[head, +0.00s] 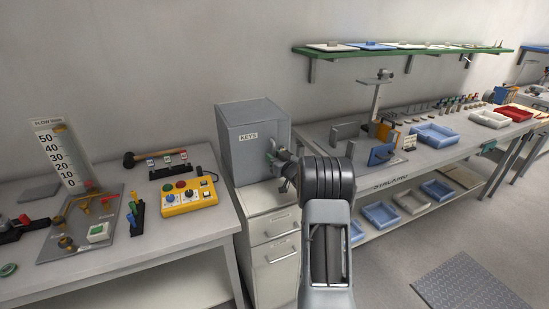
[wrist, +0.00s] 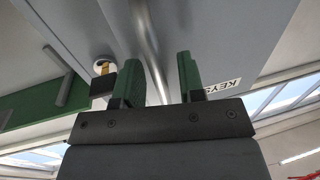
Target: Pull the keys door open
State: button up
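The keys cabinet (head: 258,115) is a grey box marked KEYS, standing on a drawer unit beside the left table. Its door (head: 245,157) looks shut in the head view. My gripper (head: 276,160) is at the right side of the door front, and my arm hides part of that area. A round metal handle bar (wrist: 148,38) runs between the two green fingers of my gripper (wrist: 156,66). The fingers are apart, with a gap visible between the bar and the right finger.
The drawer unit (head: 273,241) stands under the cabinet. A yellow control box (head: 188,195) sits on the left table. The right bench holds blue trays (head: 436,135) and a blue-faced bracket (head: 381,154). A green shelf (head: 395,50) hangs above. Open floor lies at the right front.

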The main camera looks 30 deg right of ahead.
grip_shut()
dwell(0.3)
dwell(0.3)
